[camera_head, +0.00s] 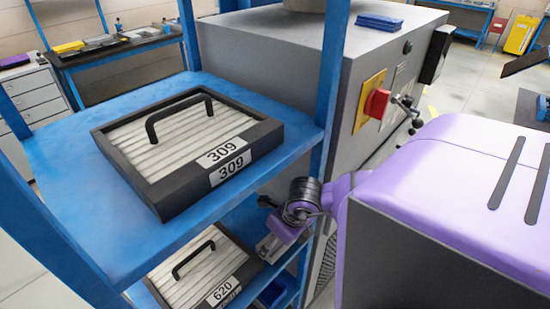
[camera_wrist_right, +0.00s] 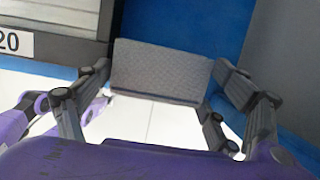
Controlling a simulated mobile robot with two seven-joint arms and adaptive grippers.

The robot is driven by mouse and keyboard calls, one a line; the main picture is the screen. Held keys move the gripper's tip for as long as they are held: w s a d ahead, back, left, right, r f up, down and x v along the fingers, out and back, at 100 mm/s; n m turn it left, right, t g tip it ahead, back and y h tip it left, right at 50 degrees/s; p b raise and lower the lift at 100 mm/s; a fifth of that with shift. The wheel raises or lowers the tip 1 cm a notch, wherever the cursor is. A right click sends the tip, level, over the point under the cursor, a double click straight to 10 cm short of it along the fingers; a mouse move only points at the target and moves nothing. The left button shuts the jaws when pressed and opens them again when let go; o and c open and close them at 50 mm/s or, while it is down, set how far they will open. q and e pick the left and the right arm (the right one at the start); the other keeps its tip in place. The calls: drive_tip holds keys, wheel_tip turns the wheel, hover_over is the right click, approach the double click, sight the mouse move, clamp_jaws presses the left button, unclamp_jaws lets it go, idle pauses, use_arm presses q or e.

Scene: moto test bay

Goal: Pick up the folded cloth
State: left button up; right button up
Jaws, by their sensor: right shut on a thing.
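A grey, finely textured flat piece (camera_wrist_right: 160,70), which looks like the folded cloth, is between the fingers of my right gripper (camera_wrist_right: 160,80) in the right wrist view. The fingers are shut on it from both sides. In the head view my right gripper (camera_head: 272,245) is low beside the blue rack, at the right end of its lower shelf, partly hidden by my wrist. A small grey part shows there, too small to make out. My left gripper is not in view.
The blue rack's upper shelf (camera_head: 75,165) holds a black-framed tray (camera_head: 160,188) marked 309. A tray (camera_head: 180,280) marked 620 is on the lower shelf. A grey cabinet (camera_head: 270,50) with a red knob (camera_head: 377,103) stands behind; a blue folded stack (camera_head: 380,20) lies on top.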

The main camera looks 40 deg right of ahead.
drive_tip(key=s+a, duration=0.1)
drive_tip(key=s, duration=1)
drive_tip(key=shift+s+a, duration=0.3)
drive_tip(key=shift+s, duration=0.1)
drive_tip(key=o, duration=0.4)
drive_tip(key=c, duration=0.4)
